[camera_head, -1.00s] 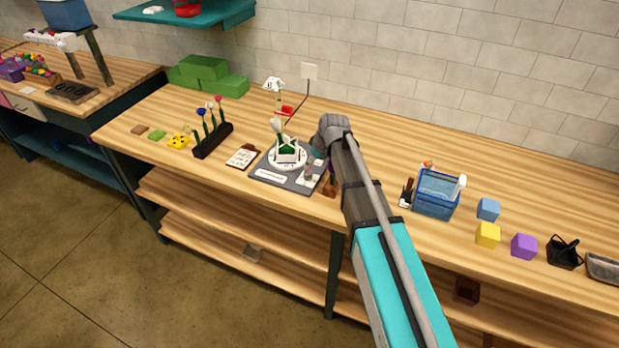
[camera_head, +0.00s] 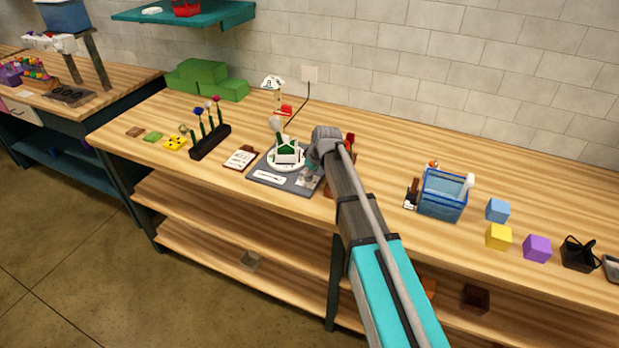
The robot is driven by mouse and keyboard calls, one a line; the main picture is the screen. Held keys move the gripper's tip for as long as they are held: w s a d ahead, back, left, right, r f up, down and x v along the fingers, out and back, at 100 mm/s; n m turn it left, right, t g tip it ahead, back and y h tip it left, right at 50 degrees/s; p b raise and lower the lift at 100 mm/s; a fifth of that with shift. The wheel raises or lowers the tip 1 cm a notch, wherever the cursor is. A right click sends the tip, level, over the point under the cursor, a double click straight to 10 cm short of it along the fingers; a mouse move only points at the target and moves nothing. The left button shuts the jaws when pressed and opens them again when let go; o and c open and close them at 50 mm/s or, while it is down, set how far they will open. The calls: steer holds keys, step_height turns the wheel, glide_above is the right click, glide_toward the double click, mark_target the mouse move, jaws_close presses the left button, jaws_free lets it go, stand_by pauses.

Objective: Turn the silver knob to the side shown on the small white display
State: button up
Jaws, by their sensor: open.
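A dark grey board (camera_head: 255,181) lies on the wooden bench, left of my gripper. A small white display (camera_head: 269,177) with a faint dark mark sits at its front; I cannot read which side it shows. A small silvery-grey piece (camera_head: 308,178), perhaps the knob, is at the board's right front, and its turn cannot be made out. A white round holder (camera_head: 273,163) with a green and white piece stands on the board. My gripper (camera_head: 313,153) is over the board's right edge, open, its fingers mostly hidden by my own wrist.
A notepad (camera_head: 240,157) and a black rack of flowers (camera_head: 210,142) are to the left. A red flower (camera_head: 350,139) shows behind my arm. A blue basket (camera_head: 441,194) and coloured cubes (camera_head: 498,236) are to the right.

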steer(key=shift+f, duration=0.2)
jaws_close()
stand_by(0.5)
steer(key=shift+a+m+t+h, duration=0.1)
steer(key=shift+m+t+h, duration=0.25)
steer(key=shift+m, duration=0.8)
steer(key=shift+m+t+h, duration=0.15)
steer(key=shift+m+h, duration=0.3)
steer(key=shift+m, duration=0.7)
jaws_free()
